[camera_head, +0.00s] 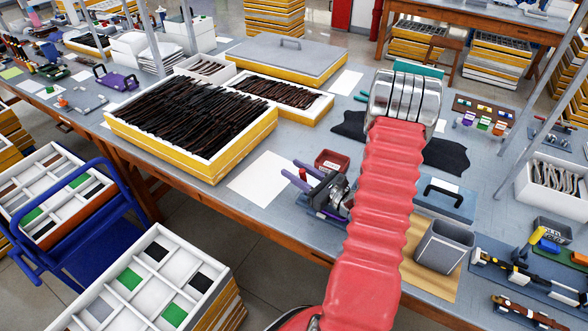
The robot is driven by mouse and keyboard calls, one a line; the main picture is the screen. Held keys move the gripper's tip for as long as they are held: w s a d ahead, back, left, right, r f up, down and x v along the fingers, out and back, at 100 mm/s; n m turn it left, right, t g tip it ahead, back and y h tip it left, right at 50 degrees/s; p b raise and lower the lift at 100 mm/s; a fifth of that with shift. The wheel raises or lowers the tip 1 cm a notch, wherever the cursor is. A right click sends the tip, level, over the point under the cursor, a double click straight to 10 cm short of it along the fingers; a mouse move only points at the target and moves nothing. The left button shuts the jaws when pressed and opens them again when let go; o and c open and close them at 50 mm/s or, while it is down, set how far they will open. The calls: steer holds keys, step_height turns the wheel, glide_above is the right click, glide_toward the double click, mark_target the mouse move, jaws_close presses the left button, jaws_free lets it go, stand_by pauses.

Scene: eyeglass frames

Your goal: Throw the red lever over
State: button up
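A small bench device (333,192) with a dark metal body and purple handles (297,179) stands near the front edge of the workbench, left of my arm. A small red upright part (302,174) shows among the handles. It may be the red lever, but it is too small to be sure. My red ribbed arm (378,225) reaches forward over the bench to a silver wrist section (405,100), beyond and to the right of the device. My gripper's fingers are hidden, so I see nothing held. The arm covers what lies right behind it.
A red tray (331,161) sits just behind the device. Right of the arm are a grey bin (444,247) and a blue case (445,201). Large yellow-sided trays of dark frames (190,163) fill the left. A white sheet (262,178) lies on bare bench.

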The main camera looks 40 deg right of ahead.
steer(key=shift+w+a, duration=0.1)
steer(key=shift+w, duration=0.45)
steer(key=shift+c, duration=0.5)
jaws_close()
